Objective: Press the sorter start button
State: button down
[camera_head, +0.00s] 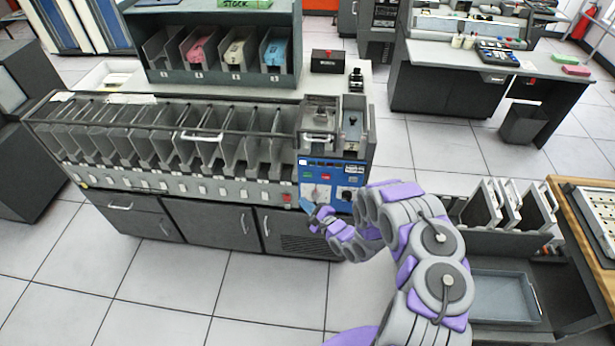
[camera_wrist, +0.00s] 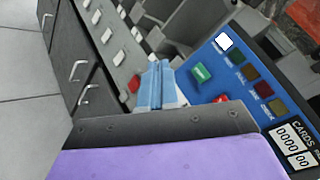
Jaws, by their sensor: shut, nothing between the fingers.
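The sorter is a long grey machine with a row of pockets (camera_head: 180,130) and a blue control panel (camera_head: 338,172) at its right end. The blue panel fills the right of the wrist view (camera_wrist: 270,92). A green button (camera_wrist: 202,74), which looks like the start button, sits on that panel. In the head view my gripper (camera_head: 306,204) is at the panel's lower left.
Another red button (camera_wrist: 133,84) is on the grey strip just left of my fingertips. A card rack (camera_head: 235,55) with coloured card stacks stands behind the sorter. A desk (camera_head: 450,75) is at the back right. Open tiled floor (camera_head: 250,300) lies in front.

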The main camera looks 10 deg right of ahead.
aim_at(308, 175)
jog(key=w+d+b, duration=0.2)
jog(key=w+b, duration=0.1)
jog(key=w, duration=0.5)
jog(key=shift+w+d+b, duration=0.15)
jog(key=shift+d+b, duration=0.2)
jog(key=shift+d, duration=0.05)
dwell(1.6)
jog(key=shift+w, duration=0.1)
jog(key=shift+w+d+r+p, duration=0.1)
jog(key=shift+w+p, duration=0.15)
jog(key=shift+p, duration=0.05)
